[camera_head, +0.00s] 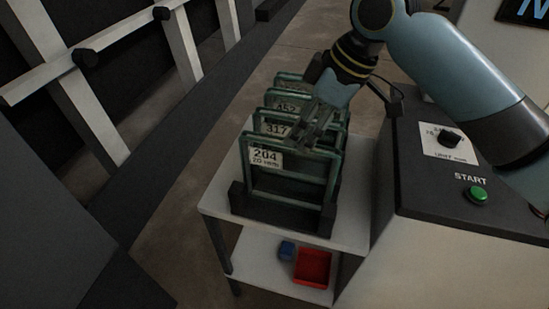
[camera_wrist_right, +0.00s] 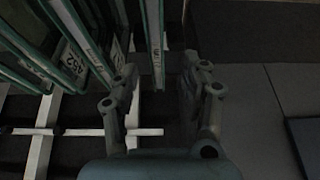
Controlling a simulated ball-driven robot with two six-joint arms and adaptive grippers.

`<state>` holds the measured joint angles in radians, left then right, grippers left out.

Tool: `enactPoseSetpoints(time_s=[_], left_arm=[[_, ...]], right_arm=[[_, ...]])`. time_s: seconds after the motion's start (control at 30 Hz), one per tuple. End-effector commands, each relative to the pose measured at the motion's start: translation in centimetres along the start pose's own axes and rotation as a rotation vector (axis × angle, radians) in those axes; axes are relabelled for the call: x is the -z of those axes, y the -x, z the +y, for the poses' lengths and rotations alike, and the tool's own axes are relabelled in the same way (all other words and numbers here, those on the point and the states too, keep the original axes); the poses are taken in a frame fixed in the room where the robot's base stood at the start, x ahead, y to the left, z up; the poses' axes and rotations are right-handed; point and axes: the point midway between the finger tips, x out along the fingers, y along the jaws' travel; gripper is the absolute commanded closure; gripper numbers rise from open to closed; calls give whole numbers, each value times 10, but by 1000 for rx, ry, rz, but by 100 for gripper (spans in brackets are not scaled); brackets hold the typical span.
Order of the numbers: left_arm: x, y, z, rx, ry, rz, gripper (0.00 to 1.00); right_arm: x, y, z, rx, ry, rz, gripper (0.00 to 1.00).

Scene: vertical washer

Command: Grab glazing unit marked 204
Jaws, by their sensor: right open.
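The glazing unit marked 204 (camera_head: 264,157) stands upright at the front of a row of green-edged units on a small stand. Behind it is the unit marked 317 (camera_head: 276,129), then one marked 352 (camera_head: 285,107). My right gripper (camera_head: 316,128) is open just above the upper edges, at the right side of the row. In the right wrist view, the gripper (camera_wrist_right: 160,92) has an upright pane edge (camera_wrist_right: 154,40) between the lines of its fingers. It is the outermost pane there, apparently 204. Contact cannot be told. My left gripper is not in view.
The units stand on a white-topped stand (camera_head: 219,199) with a red bin (camera_head: 312,267) and a blue item (camera_head: 287,250) below. A machine console with a green start button (camera_head: 477,194) is close on the right.

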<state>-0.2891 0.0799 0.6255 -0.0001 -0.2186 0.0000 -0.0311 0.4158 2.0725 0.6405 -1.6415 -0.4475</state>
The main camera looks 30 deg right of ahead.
Motion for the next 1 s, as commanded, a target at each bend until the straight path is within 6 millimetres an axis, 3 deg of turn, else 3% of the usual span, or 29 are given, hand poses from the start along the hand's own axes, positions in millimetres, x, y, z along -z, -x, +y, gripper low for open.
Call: enactPoseSetpoints(time_s=[0.23,0.43,0.73,1.0], left_arm=[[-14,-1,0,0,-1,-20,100],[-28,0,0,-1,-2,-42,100],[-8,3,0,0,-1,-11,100],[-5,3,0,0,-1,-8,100]], right_arm=[[0,-39,0,3,-5,1,54],[1,-56,0,2,-2,0,54],[3,-99,5,3,-3,0,54],[3,-106,5,0,0,0,54]])
